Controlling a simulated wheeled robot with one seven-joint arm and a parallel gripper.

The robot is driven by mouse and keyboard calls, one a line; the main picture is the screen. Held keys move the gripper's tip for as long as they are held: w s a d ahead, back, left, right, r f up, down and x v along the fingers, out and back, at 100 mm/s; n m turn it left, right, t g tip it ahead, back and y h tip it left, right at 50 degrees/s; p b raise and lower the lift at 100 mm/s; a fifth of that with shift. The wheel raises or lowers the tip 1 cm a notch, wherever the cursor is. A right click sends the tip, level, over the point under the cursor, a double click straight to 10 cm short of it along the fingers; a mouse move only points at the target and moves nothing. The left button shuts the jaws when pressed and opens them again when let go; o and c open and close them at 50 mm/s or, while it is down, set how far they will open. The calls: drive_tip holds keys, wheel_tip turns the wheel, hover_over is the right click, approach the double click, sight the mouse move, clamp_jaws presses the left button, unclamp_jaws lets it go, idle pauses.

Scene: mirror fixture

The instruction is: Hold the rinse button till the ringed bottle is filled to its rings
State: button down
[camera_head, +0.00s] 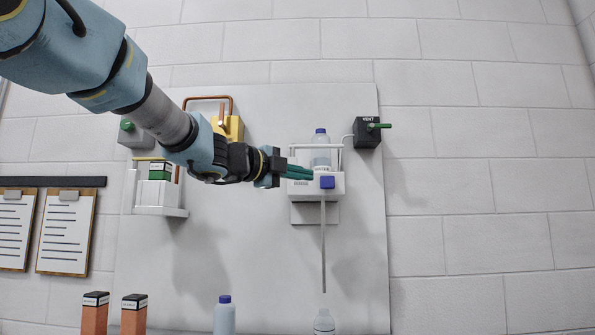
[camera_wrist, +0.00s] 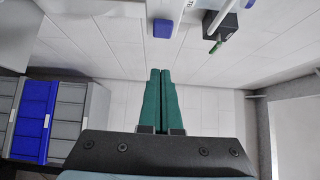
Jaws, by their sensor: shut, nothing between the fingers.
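The blue rinse button (camera_head: 327,182) is on the front of a white dispenser box (camera_head: 300,188) on the wall panel. A thin grey spout tube (camera_head: 323,250) hangs down from the box. Below its end stands a pale bottle (camera_head: 324,325), apparently the ringed one, cut off by the lower picture edge; its fill level cannot be told. My gripper (camera_head: 312,173) is shut and empty, its teal fingertips just left of the button in the head view. In the wrist view the shut fingers (camera_wrist: 160,72) end below the blue button (camera_wrist: 163,28), with a gap between.
A blue-capped bottle (camera_head: 321,150) sits in the dispenser's rack. A black VENT box (camera_head: 367,133) with a green lever is at its right. A white shelf (camera_head: 160,199) and a yellow unit (camera_head: 233,127) are left. Another blue-capped bottle (camera_head: 224,318) stands below.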

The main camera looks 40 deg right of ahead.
drive_tip(key=p, duration=0.2)
approach(331, 182)
drive_tip(key=s+d, duration=0.3)
drive_tip(key=w+d, duration=0.1)
drive_tip(key=w+d+p, duration=0.1)
drive_tip(key=shift+w+d+r, duration=0.15)
drive_tip(key=shift+w+d, duration=0.05)
drive_tip(key=shift+w, duration=0.2)
drive_tip(key=shift+w+d+p, duration=0.3)
drive_tip(key=shift+w+p, duration=0.05)
drive_tip(key=shift+p, duration=0.05)
